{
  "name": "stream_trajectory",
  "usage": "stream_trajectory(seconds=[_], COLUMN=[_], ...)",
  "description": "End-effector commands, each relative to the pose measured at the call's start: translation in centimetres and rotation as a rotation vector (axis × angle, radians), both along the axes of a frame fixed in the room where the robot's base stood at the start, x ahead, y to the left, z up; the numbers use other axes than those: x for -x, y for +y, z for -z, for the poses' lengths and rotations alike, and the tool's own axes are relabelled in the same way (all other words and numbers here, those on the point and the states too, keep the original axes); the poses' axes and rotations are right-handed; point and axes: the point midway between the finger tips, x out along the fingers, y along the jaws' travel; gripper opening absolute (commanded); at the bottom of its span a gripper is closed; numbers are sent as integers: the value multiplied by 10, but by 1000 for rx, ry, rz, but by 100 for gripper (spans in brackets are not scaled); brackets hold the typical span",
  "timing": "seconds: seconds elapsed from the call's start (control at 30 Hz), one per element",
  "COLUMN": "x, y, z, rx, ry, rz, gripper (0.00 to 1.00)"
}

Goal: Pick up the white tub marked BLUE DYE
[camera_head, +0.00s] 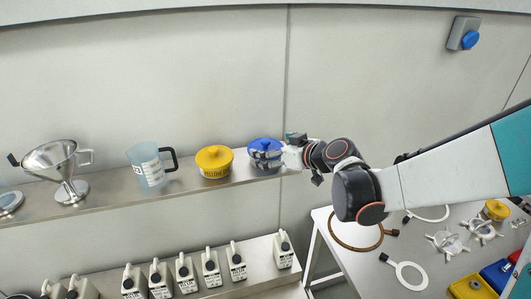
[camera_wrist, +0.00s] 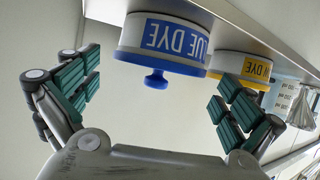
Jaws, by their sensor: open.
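The white tub marked BLUE DYE (camera_head: 265,145) stands on the wall shelf, with a blue lid and knob. It also shows upside down in the wrist view (camera_wrist: 165,40), its blue-and-white label facing the camera. My gripper (camera_head: 272,157) is at the tub from the right and partly hides it in the head view. In the wrist view my gripper (camera_wrist: 158,78) is open and empty. The tub appears ahead, between the two spread fingers and toward the top of the picture. I see no finger clearly touching it.
A yellow-lidded tub (camera_head: 215,163) stands just left on the shelf (camera_head: 110,200). Further left are a jug (camera_head: 150,168) and a steel funnel (camera_head: 65,165). White canisters (camera_head: 210,266) line a lower shelf. A bench (camera_head: 345,262) with loose parts is at the right.

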Motion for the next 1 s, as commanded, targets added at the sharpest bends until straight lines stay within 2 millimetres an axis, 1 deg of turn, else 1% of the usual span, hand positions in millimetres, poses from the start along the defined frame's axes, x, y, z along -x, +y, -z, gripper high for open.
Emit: stream_trajectory(seconds=[0.13, 0.3, 0.57, 0.6, 0.67, 0.7, 0.77, 1.0], x=[-14, -26, -28, -28, -28, -28, -28, -28], y=[10, 20, 21, 21, 21, 21, 21, 21], z=[11, 17, 18, 18, 18, 18, 18, 18], rx=[0, 0, 0, 0, 0, 0, 0, 0], ry=[-1, 0, 0, 0, 0, 0, 0, 0], rz=[0, -1, 1, 1, 1, 1, 1, 1], gripper=[100, 100, 100, 98, 84, 75, 62, 62])
